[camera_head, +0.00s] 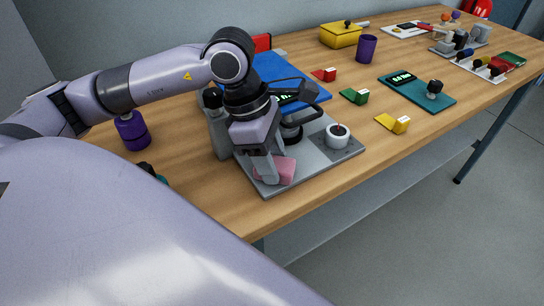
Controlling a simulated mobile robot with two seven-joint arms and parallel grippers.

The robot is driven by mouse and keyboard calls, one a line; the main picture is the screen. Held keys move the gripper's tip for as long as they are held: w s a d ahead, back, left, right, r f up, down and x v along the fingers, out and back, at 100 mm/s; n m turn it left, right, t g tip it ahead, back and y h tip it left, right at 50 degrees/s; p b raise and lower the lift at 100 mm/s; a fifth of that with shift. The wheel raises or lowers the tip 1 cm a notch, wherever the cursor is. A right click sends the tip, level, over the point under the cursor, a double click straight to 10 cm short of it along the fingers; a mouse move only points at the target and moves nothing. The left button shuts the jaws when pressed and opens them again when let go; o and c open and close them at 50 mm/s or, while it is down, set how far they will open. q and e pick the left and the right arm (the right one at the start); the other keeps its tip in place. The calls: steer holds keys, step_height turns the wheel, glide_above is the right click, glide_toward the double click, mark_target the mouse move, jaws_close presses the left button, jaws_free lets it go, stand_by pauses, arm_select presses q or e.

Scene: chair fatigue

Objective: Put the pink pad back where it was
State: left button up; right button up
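The pink pad (287,169) is at the front left part of a grey machine plate (306,176) on the wooden table. I cannot tell whether the pad touches the plate. A grey post (217,130) and a white round part with a dark centre (337,136) stand on the plate. My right gripper is not in view.
A blue panel (268,70) lies behind the plate. Red (326,75), green (354,96) and yellow (393,123) blocks lie to the right. A teal scale (408,93), purple cup (366,49) and yellow box (340,37) are farther off. A purple weight (133,132) is left.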

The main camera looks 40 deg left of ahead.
arm_select(q)
steer(key=shift+o, duration=0.8)
steer(key=shift+r, duration=0.15)
steer(key=v, duration=1.2)
steer(key=shift+p, duration=0.4)
steer(key=shift+s, duration=0.1)
